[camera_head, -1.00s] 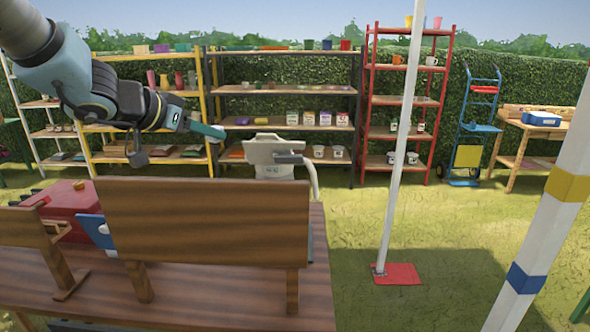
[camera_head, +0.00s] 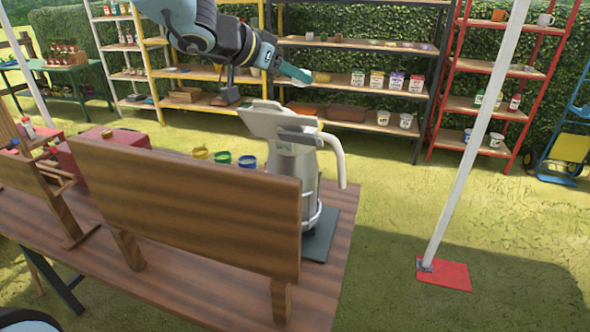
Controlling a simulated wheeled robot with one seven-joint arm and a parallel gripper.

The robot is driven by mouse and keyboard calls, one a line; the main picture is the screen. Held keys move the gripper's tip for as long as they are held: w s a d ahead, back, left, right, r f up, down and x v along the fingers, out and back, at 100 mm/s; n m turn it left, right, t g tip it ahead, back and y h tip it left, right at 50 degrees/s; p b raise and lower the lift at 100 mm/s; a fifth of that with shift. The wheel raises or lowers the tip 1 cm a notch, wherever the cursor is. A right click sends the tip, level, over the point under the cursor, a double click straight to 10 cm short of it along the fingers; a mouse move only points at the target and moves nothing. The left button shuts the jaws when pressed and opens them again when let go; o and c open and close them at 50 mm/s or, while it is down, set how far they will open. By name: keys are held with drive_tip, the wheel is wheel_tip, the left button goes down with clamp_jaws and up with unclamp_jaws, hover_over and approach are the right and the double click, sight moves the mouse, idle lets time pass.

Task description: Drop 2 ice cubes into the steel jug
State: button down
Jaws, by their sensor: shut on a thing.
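The steel jug (camera_head: 290,160) stands upright near the right end of the brown table. It is pale grey with a wide spout at upper left and a curved handle at right. A wooden board hides its lower left part, and I cannot see into it. My gripper (camera_head: 296,73), with a teal finger showing, is up and appears above the jug's top in the picture, clear of it. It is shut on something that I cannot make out. I cannot pick out any ice cubes.
The wooden board (camera_head: 190,205) stands along the table (camera_head: 190,295) in front of the jug. Several paint-coloured pots (camera_head: 222,158) sit behind the board, left of the jug. A red box (camera_head: 105,150) is further left. A white pole (camera_head: 480,130) rises right of the table.

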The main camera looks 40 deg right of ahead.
drive_tip(key=shift+f+b, duration=2.45)
drive_tip(key=shift+b, duration=0.2)
drive_tip(key=shift+a+r, duration=0.1)
drive_tip(key=shift+c, duration=2.3)
unclamp_jaws()
drive_tip(key=shift+a, duration=0.1)
drive_tip(key=p+v, duration=0.1)
drive_tip(key=v, duration=0.9)
drive_tip(key=shift+a+r, duration=0.15)
drive_tip(key=shift+a, duration=0.15)
drive_tip(key=shift+p, duration=0.3)
